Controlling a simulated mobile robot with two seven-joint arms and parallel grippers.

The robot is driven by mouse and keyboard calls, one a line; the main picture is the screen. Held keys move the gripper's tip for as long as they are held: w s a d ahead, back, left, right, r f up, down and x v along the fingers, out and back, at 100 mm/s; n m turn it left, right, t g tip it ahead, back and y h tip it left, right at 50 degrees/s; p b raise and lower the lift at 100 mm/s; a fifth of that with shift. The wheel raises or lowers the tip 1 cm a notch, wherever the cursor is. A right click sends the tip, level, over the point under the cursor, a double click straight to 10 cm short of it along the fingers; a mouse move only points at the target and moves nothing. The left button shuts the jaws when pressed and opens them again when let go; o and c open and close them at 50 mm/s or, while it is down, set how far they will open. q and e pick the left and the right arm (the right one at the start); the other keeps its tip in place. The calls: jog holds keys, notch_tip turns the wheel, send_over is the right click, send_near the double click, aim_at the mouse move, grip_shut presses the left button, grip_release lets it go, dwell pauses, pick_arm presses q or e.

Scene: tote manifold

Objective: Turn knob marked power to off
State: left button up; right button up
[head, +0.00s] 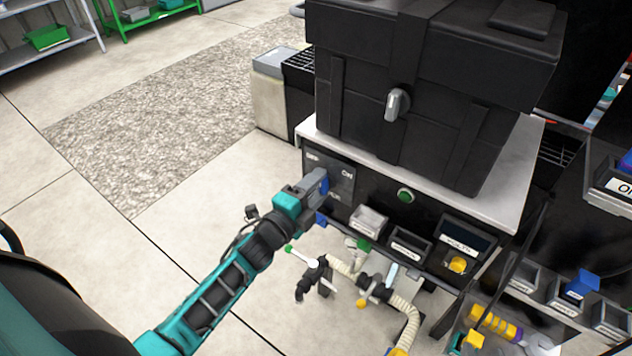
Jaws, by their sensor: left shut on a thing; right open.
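A dark control panel (342,190) on the front of the white-topped cabinet carries the labels OFF at its left and ON at its right. Part of another label below them is covered. My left gripper (320,185) is at this panel, just below and between the two labels, shut on the knob there. The knob is hidden by the gripper's fingers, so I cannot tell which way it points. My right gripper is not in view.
A green button (405,195) sits right of the panel. A large black case (440,80) stands on the cabinet top (515,170). Labelled bins (410,243) and a hose manifold (350,268) lie below. Open floor (180,120) lies to the left.

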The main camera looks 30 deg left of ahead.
pick_arm(q)
jog(key=shift+d+f+n+p, duration=0.1)
jog(key=shift+n+p, duration=0.7)
jog(key=shift+n, duration=1.1)
jog(key=shift+f+n+p, duration=0.1)
jog(key=shift+n+p, duration=0.65)
jog(key=shift+n, duration=1.15)
jog(key=o, duration=1.1)
jog(key=shift+c, duration=0.2)
jog(key=shift+s, duration=0.5)
jog(key=s+a+p, duration=0.1)
jog(key=s, duration=1)
jog(key=shift+s+a+p, duration=0.4)
